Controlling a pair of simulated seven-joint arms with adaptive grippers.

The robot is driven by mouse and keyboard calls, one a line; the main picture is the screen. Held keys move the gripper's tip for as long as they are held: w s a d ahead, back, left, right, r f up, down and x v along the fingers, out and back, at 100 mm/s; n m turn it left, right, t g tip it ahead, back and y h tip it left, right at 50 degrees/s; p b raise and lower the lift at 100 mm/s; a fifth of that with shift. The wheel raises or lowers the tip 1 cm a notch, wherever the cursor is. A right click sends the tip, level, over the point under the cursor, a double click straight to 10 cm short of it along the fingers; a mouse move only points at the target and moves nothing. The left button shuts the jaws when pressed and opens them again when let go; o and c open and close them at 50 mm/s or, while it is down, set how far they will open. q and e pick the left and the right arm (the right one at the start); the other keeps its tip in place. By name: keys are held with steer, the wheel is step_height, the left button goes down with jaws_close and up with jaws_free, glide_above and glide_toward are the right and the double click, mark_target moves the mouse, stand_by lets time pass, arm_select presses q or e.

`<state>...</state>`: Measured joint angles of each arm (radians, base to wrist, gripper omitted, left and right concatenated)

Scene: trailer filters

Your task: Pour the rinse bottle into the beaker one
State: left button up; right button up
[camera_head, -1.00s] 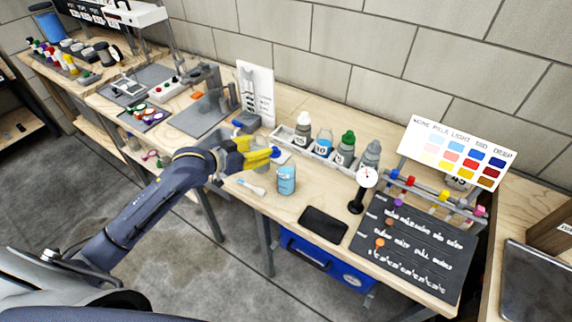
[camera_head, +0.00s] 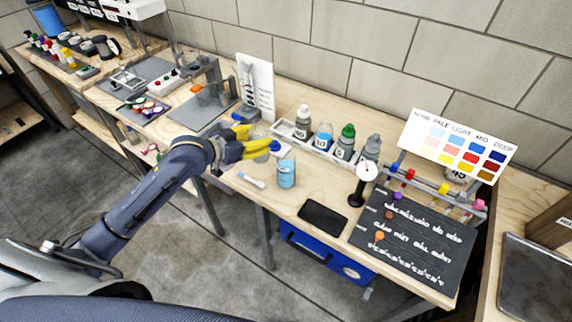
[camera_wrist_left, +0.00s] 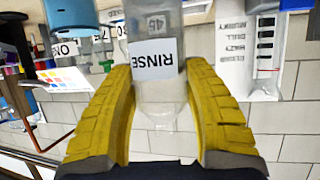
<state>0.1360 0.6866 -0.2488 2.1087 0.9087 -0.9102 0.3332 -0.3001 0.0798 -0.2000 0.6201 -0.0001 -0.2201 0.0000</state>
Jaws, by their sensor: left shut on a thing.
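The rinse bottle (camera_wrist_left: 158,80) is pale and see-through, with a white RINSE label in the left wrist view. My left gripper (camera_head: 262,147) is shut on it, with its yellow fingers on both sides of the body. In the head view a blue and white end (camera_head: 275,146) of the bottle sticks out toward the beaker; much of the body is hidden by the fingers. The light-blue beaker (camera_head: 286,174) stands upright on the bench just right of and below the bottle. A blue vessel, apparently the beaker (camera_wrist_left: 70,14), shows at the wrist view's top left. My right gripper is out of view.
A white rack (camera_head: 312,143) of several bottles stands behind the beaker. A black slab (camera_head: 323,217) lies in front, a dial gauge (camera_head: 366,171) to the right. A white stick (camera_head: 251,180) lies left of the beaker. A white printed stand (camera_head: 257,85) is at the back.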

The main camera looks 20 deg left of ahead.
mark_target(264, 137)
arm_select(q)
steer(key=shift+f, duration=2.05)
steer(key=shift+d+r, duration=0.1)
steer(key=shift+d, duration=0.05)
steer(key=shift+s+d+r+m+y, duration=0.15)
steer(key=shift+d+m+y, duration=0.05)
steer(key=shift+m+y, duration=0.35)
steer(key=r, duration=0.1)
steer(key=r+m, duration=0.1)
steer(key=r+y, duration=0.1)
steer(key=shift+d+r+m, duration=0.1)
steer(key=shift+d+m, duration=0.15)
steer(key=shift+d, duration=0.1)
steer(key=shift+s+d+r+m+t+y, duration=0.1)
steer(key=shift+d+r+m+t+y, duration=0.1)
steer(key=shift+r, duration=0.2)
steer(key=shift+s+d+r+m+t+y, duration=0.1)
steer(key=shift+r+m+t+y, duration=0.1)
steer(key=shift+r, duration=0.2)
steer(key=shift+s+d+r+m+y, duration=0.1)
steer(key=shift+d+r+m+y, duration=0.3)
steer(key=shift+m, duration=0.2)
steer(key=shift+a+f+m+t+y, duration=0.2)
steer(key=shift+m+t+y, duration=0.2)
steer(key=shift+m+y, duration=0.25)
